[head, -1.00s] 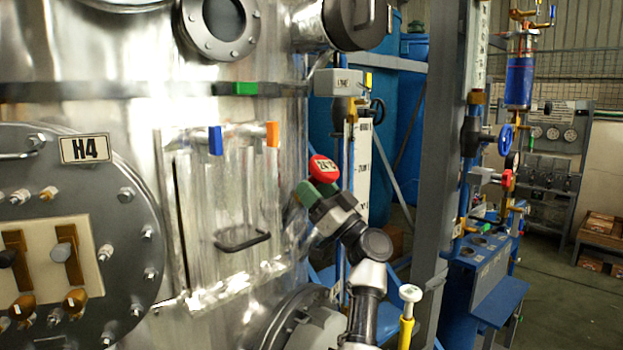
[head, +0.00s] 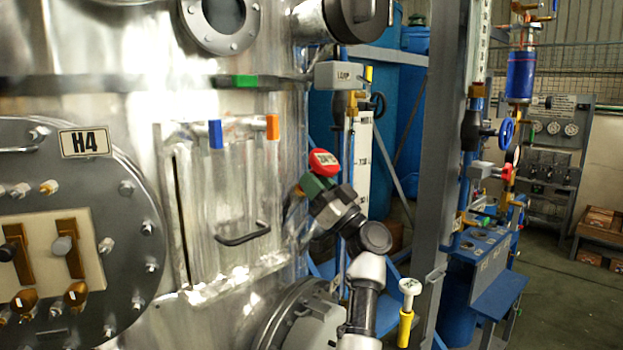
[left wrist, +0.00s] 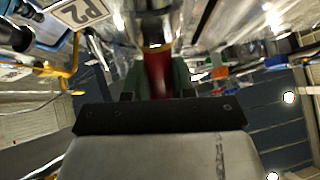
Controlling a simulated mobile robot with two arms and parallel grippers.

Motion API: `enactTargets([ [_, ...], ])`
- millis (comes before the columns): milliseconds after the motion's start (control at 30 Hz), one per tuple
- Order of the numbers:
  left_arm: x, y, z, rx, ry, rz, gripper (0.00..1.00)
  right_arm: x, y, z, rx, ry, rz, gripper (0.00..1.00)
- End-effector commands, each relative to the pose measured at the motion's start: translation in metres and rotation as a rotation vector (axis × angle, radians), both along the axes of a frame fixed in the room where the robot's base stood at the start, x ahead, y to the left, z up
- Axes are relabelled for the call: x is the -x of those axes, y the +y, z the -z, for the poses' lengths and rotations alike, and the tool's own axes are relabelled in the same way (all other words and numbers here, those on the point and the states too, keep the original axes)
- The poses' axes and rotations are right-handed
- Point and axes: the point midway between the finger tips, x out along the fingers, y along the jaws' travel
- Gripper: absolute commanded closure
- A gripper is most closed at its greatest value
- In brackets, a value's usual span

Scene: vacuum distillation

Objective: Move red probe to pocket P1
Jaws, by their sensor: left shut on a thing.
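The red probe (head: 323,162) shows its round red cap with a white label in front of the steel vessel. My left gripper (head: 318,187) is shut on it, its green finger pads just below the cap. In the left wrist view the red probe (left wrist: 157,75) stands between the green pads of my left gripper (left wrist: 156,80), with shiny metal beyond it. I cannot tell whether that metal touches the probe. No label reading P1 is legible. A plate reading P2 (left wrist: 80,12) shows at the top left of the wrist view. My right gripper is not in view.
The vessel carries a blue-tagged fitting (head: 215,134), an orange-tagged fitting (head: 272,127) and a black handle (head: 243,235). A round hatch marked H4 (head: 85,143) is at left. A yellow-sleeved, white-topped piece (head: 406,325) stands at lower right. A grey post (head: 447,150) rises at right.

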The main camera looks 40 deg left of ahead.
Motion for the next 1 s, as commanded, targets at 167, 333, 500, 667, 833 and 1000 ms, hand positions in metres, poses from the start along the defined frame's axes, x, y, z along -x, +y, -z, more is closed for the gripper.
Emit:
enactTargets([
  [167,0.0,0.0,0.0,0.0,0.0,0.0,1.0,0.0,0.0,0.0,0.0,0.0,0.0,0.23],
  [333,0.0,-0.002,-0.003,0.0,0.0,0.001,1.0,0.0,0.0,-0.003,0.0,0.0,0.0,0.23],
  [500,-0.001,-0.006,-0.009,0.001,0.0,0.001,1.0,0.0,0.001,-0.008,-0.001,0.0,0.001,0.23],
  [667,-0.002,-0.01,-0.014,0.0,0.0,0.0,1.0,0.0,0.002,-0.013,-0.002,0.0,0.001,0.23],
  [833,-0.003,-0.014,-0.019,0.0,-0.001,0.001,1.0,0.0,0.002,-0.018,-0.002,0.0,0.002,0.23],
  [1000,-0.004,-0.019,-0.024,0.001,0.0,0.001,1.0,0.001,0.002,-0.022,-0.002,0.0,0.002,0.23],
])
